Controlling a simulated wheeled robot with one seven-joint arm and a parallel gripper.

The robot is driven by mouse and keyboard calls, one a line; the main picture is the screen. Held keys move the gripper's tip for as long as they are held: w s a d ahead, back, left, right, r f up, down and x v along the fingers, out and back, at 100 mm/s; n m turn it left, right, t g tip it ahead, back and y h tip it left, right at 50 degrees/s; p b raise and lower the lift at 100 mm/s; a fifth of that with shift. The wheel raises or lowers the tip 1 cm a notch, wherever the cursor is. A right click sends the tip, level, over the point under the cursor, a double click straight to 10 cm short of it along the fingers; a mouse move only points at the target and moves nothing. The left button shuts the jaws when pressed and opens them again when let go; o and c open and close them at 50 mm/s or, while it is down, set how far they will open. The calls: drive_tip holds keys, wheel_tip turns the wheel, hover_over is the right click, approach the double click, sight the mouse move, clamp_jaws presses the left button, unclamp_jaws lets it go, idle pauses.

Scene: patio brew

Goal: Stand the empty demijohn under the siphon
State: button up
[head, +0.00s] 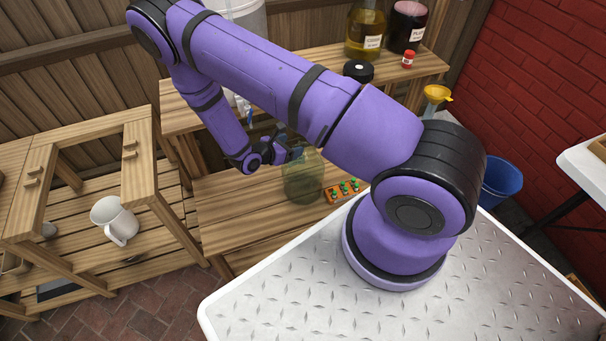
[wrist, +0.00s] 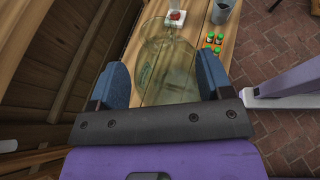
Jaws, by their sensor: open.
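The empty demijohn (head: 303,182), clear greenish glass, stands on the lower wooden shelf in the head view, partly behind my arm. My gripper (head: 290,154) is at its upper part, seen small and partly dark. In the wrist view the demijohn (wrist: 168,62) shows between the two blue fingers of my gripper (wrist: 160,70). The fingers are spread apart, one on each side of the glass; I cannot tell whether either touches it. A pale bucket (head: 240,14) stands on the upper shelf behind my arm. I cannot make out the siphon clearly; my arm covers that area.
An orange tray (head: 333,194) of green-capped bottles sits right of the demijohn. Full jars of amber (head: 364,35) and dark red liquid (head: 405,28) stand on the upper shelf (head: 432,66). A blue bucket (head: 501,181) stands right.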

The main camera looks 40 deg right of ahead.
sight(299, 143)
drive_tip(key=shift+x, duration=3.35)
drive_tip(key=shift+w+f, duration=0.1)
drive_tip(key=shift+w, duration=0.05)
clamp_jaws()
